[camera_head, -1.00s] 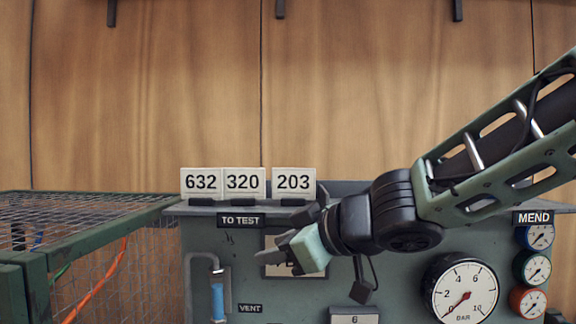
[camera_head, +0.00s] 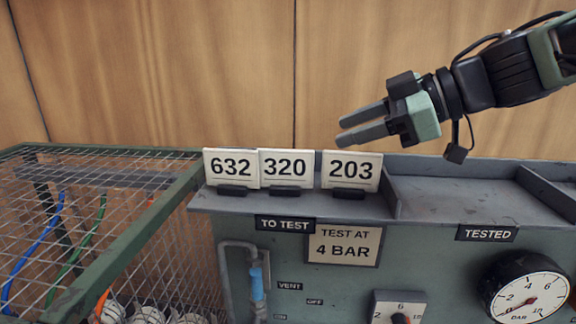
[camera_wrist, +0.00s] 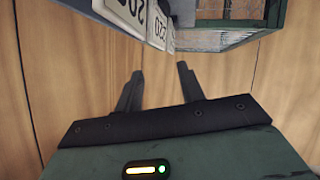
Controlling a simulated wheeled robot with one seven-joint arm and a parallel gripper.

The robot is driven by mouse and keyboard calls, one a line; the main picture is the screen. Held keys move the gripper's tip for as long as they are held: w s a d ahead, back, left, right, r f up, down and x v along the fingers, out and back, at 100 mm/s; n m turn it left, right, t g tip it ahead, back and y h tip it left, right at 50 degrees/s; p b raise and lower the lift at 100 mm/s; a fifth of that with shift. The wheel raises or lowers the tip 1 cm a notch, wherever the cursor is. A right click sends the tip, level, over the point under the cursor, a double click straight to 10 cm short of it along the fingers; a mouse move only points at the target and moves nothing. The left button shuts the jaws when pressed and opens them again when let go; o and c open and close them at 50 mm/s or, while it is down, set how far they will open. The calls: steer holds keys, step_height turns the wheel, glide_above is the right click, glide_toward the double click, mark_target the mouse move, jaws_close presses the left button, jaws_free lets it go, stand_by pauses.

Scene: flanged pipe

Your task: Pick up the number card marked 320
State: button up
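The number card marked 320 (camera_head: 285,167) is a white card with black digits. It stands upright in a dark holder on the shelf above the TO TEST label, between card 632 (camera_head: 230,167) and card 203 (camera_head: 351,169). It touches or nearly touches 632, and a small gap separates it from 203. My gripper (camera_head: 340,131) is open and empty, above and right of card 320 in the head view, pointing left. In the wrist view card 320 (camera_wrist: 157,27) shows upside down at the top, beyond the two spread fingers (camera_wrist: 160,72) and partly cut by card 203.
A wire-mesh cage (camera_head: 100,205) with white balls and coloured hoses stands at the left. The TESTED tray (camera_head: 450,190) right of the cards is empty. A pressure gauge (camera_head: 525,295) is below it. A wooden wall (camera_head: 180,70) is behind.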

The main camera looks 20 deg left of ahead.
mark_target(289, 150)
steer(key=p+x, duration=0.3)
steer(key=x, duration=0.8)
steer(key=shift+w+a, duration=0.15)
jaws_close()
